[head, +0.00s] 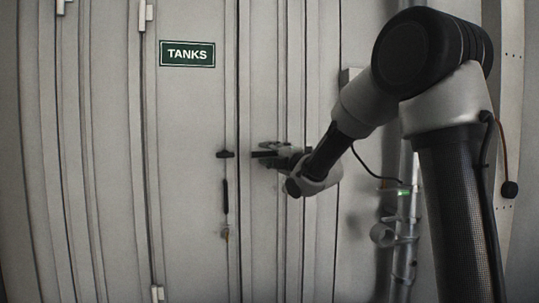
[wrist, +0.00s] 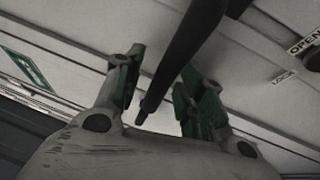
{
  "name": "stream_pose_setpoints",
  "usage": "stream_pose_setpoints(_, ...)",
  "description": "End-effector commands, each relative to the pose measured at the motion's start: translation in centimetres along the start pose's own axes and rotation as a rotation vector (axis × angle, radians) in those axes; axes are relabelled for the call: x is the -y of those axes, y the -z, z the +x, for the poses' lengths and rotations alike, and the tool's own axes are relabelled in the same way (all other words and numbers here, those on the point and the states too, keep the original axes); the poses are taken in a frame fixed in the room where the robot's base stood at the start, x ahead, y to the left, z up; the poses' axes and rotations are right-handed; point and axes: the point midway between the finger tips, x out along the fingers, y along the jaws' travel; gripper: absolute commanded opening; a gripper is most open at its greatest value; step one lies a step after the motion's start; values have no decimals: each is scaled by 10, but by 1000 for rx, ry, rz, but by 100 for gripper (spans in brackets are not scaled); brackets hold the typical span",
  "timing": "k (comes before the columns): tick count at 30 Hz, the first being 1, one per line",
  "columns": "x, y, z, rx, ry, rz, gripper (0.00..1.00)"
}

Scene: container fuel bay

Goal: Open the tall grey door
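The tall grey door (head: 190,115) bears a green TANKS sign (head: 187,54) and stands shut in the head view. A small dark handle (head: 225,154) sits near its right edge, with a dark vertical bar (head: 225,196) below. My gripper (head: 262,152) is just right of the small handle, pointing left, with a gap between. In the wrist view my gripper (wrist: 158,85) has its fingers apart. A dark tapered bar (wrist: 190,45) runs down between them, its end near the palm; I cannot tell whether it touches a finger.
Keys (head: 225,232) hang below the vertical bar. OPEN (wrist: 306,40) and LOCK (wrist: 284,77) labels show in the wrist view, beside a dark knob (wrist: 314,60). Pipes (head: 405,235) and a small green light (head: 404,192) are on the wall at right.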

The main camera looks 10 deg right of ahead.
Motion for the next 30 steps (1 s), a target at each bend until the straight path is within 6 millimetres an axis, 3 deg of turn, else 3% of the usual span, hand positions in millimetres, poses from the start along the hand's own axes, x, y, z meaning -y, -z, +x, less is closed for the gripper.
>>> stream_pose_setpoints(1, 0, 0, 0, 0, 0, 0, 35)
stream_pose_setpoints(7, 0, 0, 0, 0, 0, 0, 0)
stream_pose_setpoints(20, 2, 0, -1, -7, 13, -39, 0)
stream_pose_setpoints(30, 18, 0, -4, -40, 94, -238, 0)
